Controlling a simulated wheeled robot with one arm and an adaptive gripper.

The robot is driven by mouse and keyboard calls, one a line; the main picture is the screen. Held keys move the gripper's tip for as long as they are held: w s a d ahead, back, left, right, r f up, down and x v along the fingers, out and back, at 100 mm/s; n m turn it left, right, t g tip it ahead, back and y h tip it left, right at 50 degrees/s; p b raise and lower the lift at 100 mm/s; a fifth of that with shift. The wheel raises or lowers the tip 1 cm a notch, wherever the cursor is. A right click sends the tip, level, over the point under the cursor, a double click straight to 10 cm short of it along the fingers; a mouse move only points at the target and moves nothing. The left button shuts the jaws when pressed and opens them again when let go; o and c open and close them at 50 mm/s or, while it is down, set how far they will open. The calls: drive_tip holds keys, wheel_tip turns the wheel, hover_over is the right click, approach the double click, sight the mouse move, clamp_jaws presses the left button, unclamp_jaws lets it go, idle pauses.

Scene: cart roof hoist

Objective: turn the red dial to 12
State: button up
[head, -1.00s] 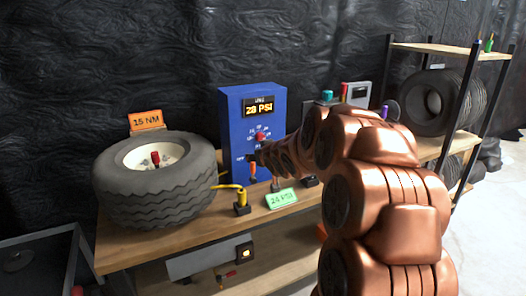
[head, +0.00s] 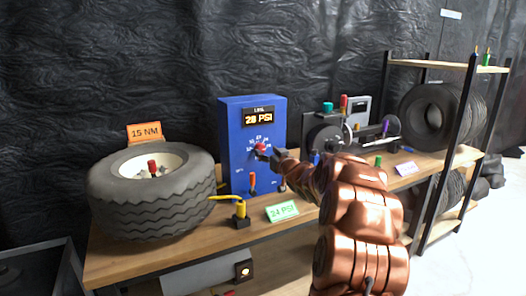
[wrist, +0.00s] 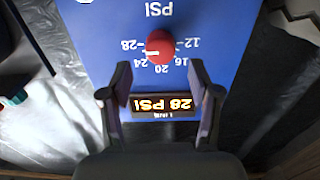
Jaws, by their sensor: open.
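The red dial (head: 260,149) is a round knob on the front of the blue gauge box (head: 236,140). It also shows in the wrist view (wrist: 161,45), where the panel appears upside down. Its white pointer mark faces the 28 label; the scale also carries 24, 20, 16 and 12. The lit display (wrist: 160,104) reads 28 PSI. My gripper (wrist: 159,78) is open and empty, its two fingers apart over the panel near the display. The dial lies just beyond the fingertips, not between them. In the head view my gripper (head: 281,155) is just right of the dial.
A tyre (head: 150,205) with an orange 15 NM card (head: 145,132) lies left on the wooden bench. A yellow fitting (head: 241,212) and a green 24 PSI card (head: 282,211) stand before the box. A tyre shelf (head: 440,66) is at right.

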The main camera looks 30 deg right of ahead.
sight(262, 148)
drive_tip(key=shift+w+d+f, duration=0.1)
drive_tip(key=shift+w, duration=1.85)
drive_tip(key=c, duration=1.1)
